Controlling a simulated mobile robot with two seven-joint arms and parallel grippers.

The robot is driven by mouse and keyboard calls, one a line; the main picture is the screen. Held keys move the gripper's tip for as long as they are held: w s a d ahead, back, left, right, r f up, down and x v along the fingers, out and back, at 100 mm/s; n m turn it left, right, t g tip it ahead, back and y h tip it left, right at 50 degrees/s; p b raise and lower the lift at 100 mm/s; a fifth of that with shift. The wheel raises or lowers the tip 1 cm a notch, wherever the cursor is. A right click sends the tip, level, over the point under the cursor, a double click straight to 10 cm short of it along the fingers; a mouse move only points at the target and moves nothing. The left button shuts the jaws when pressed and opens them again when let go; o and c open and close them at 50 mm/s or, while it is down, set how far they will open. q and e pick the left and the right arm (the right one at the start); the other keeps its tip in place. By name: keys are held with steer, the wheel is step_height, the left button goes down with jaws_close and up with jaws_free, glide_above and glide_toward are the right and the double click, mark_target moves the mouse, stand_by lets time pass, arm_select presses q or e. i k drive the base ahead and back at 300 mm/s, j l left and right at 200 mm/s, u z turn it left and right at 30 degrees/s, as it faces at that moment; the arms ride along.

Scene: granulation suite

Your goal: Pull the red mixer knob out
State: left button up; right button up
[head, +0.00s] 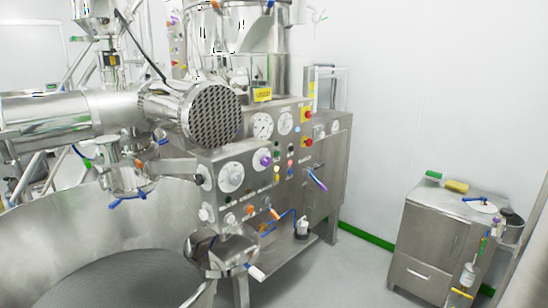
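The mixer machine (222,158) is a steel cabinet with dials, gauges and buttons in the middle of the head view. On its right-hand panel, one red knob (308,114) sits on a yellow plate. A second red knob (306,141) sits on another yellow plate just below it. A small red button (290,162) is lower on the panel to the left. I cannot tell which of these is the mixer knob, or whether any is pushed in or out. Neither of my grippers is in view.
A large steel bowl (90,235) fills the lower left. A steel cylinder with a perforated end (210,115) juts in front of the machine. A steel cabinet (432,240) stands at the right with items on top. Grey floor (350,270) is open between machine and cabinet.

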mark_target(309, 142)
steer(key=u, duration=4.65)
steer(key=k+l+u, duration=0.1)
steer(key=k+u, duration=0.2)
steer(key=k+l+u, duration=0.1)
steer(key=u, duration=0.2)
steer(key=k+j+z, duration=0.1)
steer(key=k+z, duration=0.15)
steer(key=k, duration=0.3)
steer(key=k+z, duration=0.25)
steer(key=k, duration=0.3)
steer(key=k+u, duration=0.45)
steer(key=k, duration=0.6)
steer(key=k+z, duration=0.25)
steer(key=k+l+z, duration=0.25)
steer(key=k, duration=0.25)
